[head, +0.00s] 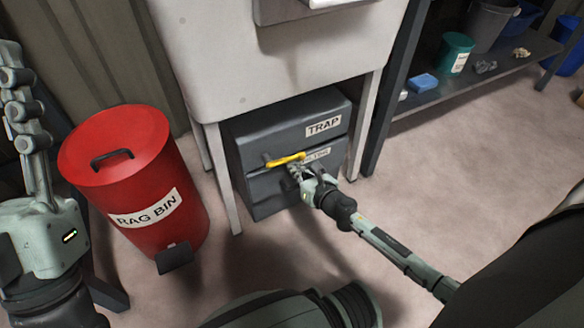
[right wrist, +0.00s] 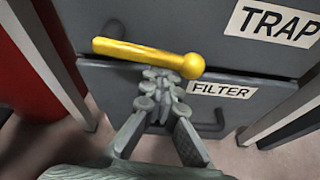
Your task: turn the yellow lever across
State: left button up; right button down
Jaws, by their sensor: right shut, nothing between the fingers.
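The yellow lever (head: 284,160) lies roughly level across the front of a dark grey box (head: 262,133) labelled TRAP and FILTER. In the right wrist view the lever (right wrist: 145,54) has its thick round end at the right and tilts slightly down toward it. My right gripper (head: 294,170) is shut and empty. In the right wrist view its fingertips (right wrist: 162,76) are just below the lever, near the round end; I cannot tell if they touch it. My left gripper (head: 22,95) is at the left edge of the head view, away from the box and partly cut off.
The box stands under a pale cabinet (head: 270,60) between its legs. A red rag bin (head: 135,180) with a pedal stands to the left. A dark shelf (head: 440,92) with a green pot (head: 456,55) and a blue block (head: 423,82) is at right.

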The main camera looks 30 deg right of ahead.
pick_arm(q)
jog(key=shift+w+d+f+g+p, duration=0.35)
jog(key=shift+w+f+g, duration=0.1)
jog(key=shift+w+g, duration=0.15)
jog(key=shift+w+d+f+g+p, duration=0.2)
jog(key=shift+w+d+f+g, duration=0.15)
jog(key=shift+w+g, duration=0.25)
pick_arm(e)
jog(key=shift+w+d+r+n+h, duration=0.15)
jog(key=shift+r+n+h, duration=0.25)
jog(key=shift+r+n, duration=0.3)
pick_arm(q)
jog(key=shift+f, duration=0.1)
